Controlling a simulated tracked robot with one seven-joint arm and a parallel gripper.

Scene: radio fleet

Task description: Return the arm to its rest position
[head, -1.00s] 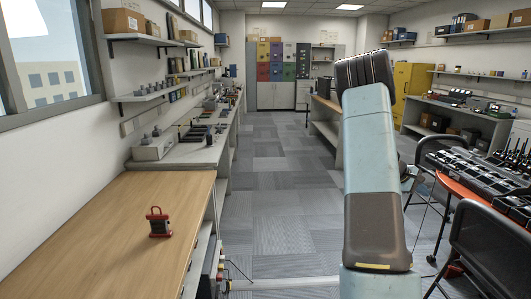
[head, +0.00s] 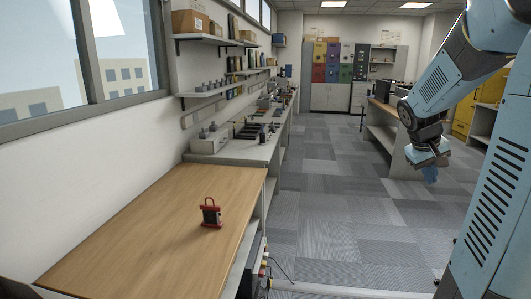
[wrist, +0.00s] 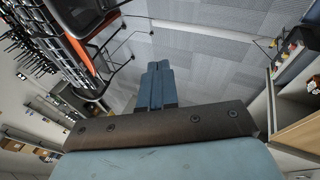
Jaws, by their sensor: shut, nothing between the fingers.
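My arm rises at the right of the head view and bends down to my gripper (head: 430,174), which hangs over the carpeted aisle. In the wrist view my gripper (wrist: 156,68) shows its blue fingers together, with nothing between them. The gripper is clear of the furniture and touches nothing that I can see.
A wooden table (head: 130,228) at the left bears a small red and black device (head: 210,213). A long bench (head: 235,150) with equipment runs along the left wall. In the wrist view, a rack of radios (wrist: 62,40) is at upper left. The carpet (head: 340,215) is clear.

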